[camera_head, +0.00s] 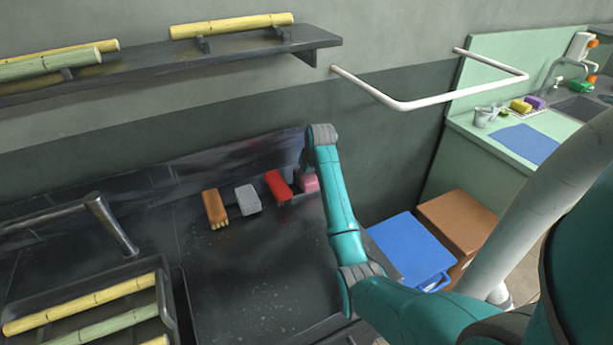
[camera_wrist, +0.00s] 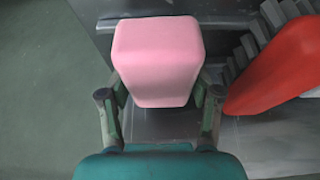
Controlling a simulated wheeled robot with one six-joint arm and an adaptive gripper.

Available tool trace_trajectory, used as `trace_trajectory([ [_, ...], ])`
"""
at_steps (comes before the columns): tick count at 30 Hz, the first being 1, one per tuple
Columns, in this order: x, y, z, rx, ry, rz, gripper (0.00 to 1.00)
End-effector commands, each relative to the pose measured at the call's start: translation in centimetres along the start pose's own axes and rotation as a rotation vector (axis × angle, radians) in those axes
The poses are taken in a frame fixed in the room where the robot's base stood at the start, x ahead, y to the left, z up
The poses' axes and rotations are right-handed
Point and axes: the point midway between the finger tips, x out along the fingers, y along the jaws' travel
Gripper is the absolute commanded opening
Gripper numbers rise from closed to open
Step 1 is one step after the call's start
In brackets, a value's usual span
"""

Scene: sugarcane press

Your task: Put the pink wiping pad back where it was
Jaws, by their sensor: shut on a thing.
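The pink wiping pad (camera_wrist: 158,60) is a pale pink block with rounded edges. In the wrist view it sits between the two fingers of my gripper (camera_wrist: 158,100), which is shut on it. In the head view the pink pad (camera_head: 308,182) shows at the right end of a row of blocks on the dark counter, partly hidden by my arm. My gripper is mostly hidden behind my arm there. I cannot tell whether the pad touches the counter.
A grey block (camera_head: 247,199) and a brown brush (camera_head: 215,207) stand further left.

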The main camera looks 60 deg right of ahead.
Motion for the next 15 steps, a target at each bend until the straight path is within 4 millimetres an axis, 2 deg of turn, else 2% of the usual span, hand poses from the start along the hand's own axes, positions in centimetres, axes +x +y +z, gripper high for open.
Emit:
trace_trajectory([
  [8,0.49,0.00,0.21,0.000,0.000,0.000,0.31],
  [9,0.49,0.00,0.21,0.000,0.000,0.000,0.69],
  [12,0.49,0.00,0.21,0.000,0.000,0.000,0.89],
  [15,0.48,0.00,0.20,0.000,0.000,0.000,0.89],
])
